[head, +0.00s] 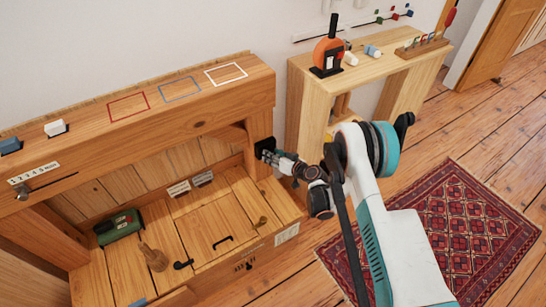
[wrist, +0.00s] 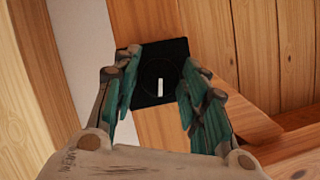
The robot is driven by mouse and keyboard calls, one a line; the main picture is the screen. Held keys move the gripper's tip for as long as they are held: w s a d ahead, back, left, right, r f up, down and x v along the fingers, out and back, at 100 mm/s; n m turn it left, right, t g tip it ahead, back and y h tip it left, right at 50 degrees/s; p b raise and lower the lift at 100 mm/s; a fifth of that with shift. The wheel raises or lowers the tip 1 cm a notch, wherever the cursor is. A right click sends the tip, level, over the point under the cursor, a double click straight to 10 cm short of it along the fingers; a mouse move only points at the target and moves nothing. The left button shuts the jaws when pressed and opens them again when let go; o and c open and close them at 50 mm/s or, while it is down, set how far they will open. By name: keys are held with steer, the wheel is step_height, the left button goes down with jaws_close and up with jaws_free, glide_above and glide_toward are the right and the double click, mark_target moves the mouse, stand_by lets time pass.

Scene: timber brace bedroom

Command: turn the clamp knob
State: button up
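In the wrist view a black square plate carries a round black knob (wrist: 158,78) with a white line on it that runs nearly upright in the picture. It is on the timber face of the workbench. My gripper (wrist: 158,64) is open, with its green-padded fingers to the left and right of the knob and nothing held between them. I cannot tell how far the fingertips are from the plate. In the head view my gripper (head: 268,154) is at the right end of the bench, and it mostly hides the knob there.
The workbench (head: 225,108) has a raised back ledge with red, blue and white outlines. A green tool (head: 118,227) and a wooden mallet-like piece (head: 153,257) are on its lower deck. A small wooden table (head: 393,68) with an orange tool stands behind my arm. A red rug (head: 455,225) lies at right.

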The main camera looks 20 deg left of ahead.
steer(key=shift+o, duration=0.2)
steer(key=shift+r, duration=0.1)
step_height(320, 180, up, 10)
stand_by(0.6)
steer(key=shift+f, duration=0.2)
steer(key=shift+c, duration=0.2)
